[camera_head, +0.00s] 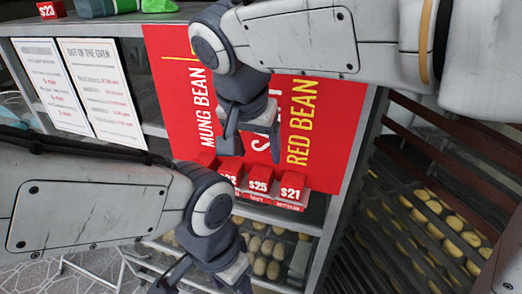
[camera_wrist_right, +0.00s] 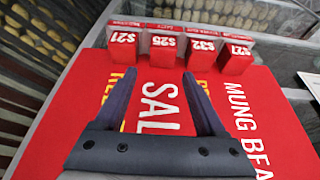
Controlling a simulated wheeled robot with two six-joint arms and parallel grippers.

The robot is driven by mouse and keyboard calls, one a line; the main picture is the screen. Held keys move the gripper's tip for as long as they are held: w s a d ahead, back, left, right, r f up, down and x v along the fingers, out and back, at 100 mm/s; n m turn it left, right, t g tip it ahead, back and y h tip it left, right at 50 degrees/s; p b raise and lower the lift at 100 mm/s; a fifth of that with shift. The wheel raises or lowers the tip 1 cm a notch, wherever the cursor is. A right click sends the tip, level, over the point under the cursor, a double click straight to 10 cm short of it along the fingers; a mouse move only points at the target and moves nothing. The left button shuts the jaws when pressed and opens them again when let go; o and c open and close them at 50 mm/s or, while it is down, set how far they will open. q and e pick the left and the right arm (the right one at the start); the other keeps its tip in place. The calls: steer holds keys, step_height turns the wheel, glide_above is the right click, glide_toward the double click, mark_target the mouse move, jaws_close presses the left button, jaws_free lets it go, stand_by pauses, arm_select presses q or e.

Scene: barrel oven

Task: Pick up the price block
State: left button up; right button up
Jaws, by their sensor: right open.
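The right wrist view shows the $21 (camera_wrist_right: 123,48), $25 (camera_wrist_right: 167,48), $32 (camera_wrist_right: 203,52) and $27 (camera_wrist_right: 236,58) blocks. My right gripper (camera_wrist_right: 157,82) is open and empty over the red sign, its fingers pointing toward the row, short of the blocks. My left gripper (camera_head: 205,280) is low in the head view, fingers apart, empty.
Two white paper sheets (camera_head: 100,90) are at the left. Trays of round baked goods (camera_head: 268,255) lie below, and slatted racks (camera_head: 430,220) stand at the right.

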mark_target(261, 172)
steer(key=x, duration=0.4)
steer(key=shift+w+f+p, duration=0.15)
steer(key=shift+w+p, duration=0.15)
steer(key=shift+p, duration=0.05)
steer(key=p+x, duration=0.2)
steer(key=x, duration=0.2)
steer(key=shift+w+a+f, duration=0.1)
steer(key=shift+f, duration=0.3)
steer(key=shift+w+f, duration=0.1)
steer(key=shift+f, duration=0.15)
steer(key=c, duration=1.1)
steer(key=shift+r, duration=0.1)
steer(key=shift+c, duration=0.2)
